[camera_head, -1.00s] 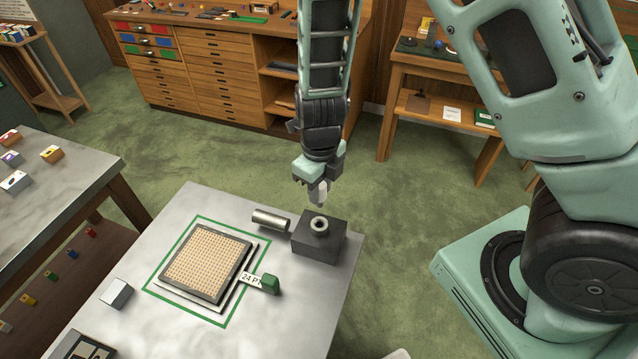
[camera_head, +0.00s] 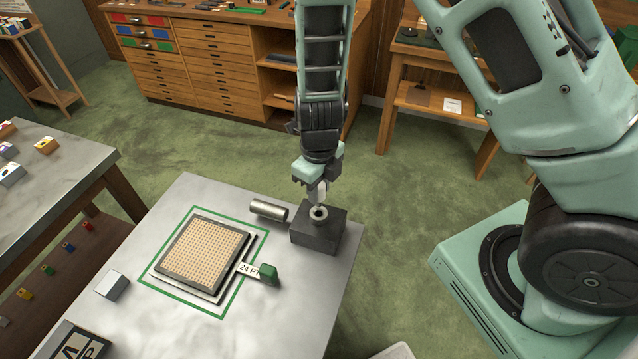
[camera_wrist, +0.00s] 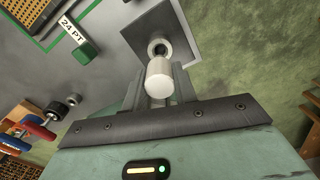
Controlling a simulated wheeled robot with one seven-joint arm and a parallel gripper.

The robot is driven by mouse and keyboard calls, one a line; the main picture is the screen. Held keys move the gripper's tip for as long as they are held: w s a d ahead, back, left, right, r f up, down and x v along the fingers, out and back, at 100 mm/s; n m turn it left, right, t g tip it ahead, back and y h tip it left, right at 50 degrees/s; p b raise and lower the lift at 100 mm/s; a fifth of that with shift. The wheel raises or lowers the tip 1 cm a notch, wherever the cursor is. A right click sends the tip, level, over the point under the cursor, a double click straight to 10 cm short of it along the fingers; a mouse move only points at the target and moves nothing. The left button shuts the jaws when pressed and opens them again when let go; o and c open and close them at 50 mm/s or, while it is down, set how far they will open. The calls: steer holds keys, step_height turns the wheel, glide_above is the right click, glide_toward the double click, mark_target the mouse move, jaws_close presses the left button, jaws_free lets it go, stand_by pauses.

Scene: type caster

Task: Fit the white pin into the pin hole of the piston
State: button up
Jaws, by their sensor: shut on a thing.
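My gripper (camera_head: 318,190) is shut on the white pin (camera_wrist: 159,80), which points down from the jaws. In the head view the pin (camera_head: 319,197) is just above a metal ring (camera_head: 319,213) on a dark block (camera_head: 318,236) at the table's right edge. In the wrist view the ring (camera_wrist: 158,46) shows just beyond the pin's end, partly covered by it. I take this ring to be the piston's pin hole. I cannot tell whether the pin touches its rim.
A metal cylinder (camera_head: 268,210) lies left of the block. A tray with a gridded top (camera_head: 203,257) sits inside a green outline, with a "24 PT" label and a green block (camera_head: 268,274) beside it. A white block (camera_head: 112,286) stands further left on the grey table.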

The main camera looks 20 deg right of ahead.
mark_target(319, 206)
steer(key=shift+f+b, duration=0.4)
steer(key=shift+f, duration=0.5)
steer(key=shift+p, duration=0.75)
stand_by(1.0)
steer(key=shift+f+b, duration=1.35)
steer(key=shift+f, duration=0.6)
steer(key=o, duration=1)
steer(key=shift+o, duration=0.2)
step_height(319, 206, up, 18)
steer(key=p, duration=0.2)
steer(key=shift+f, duration=0.25)
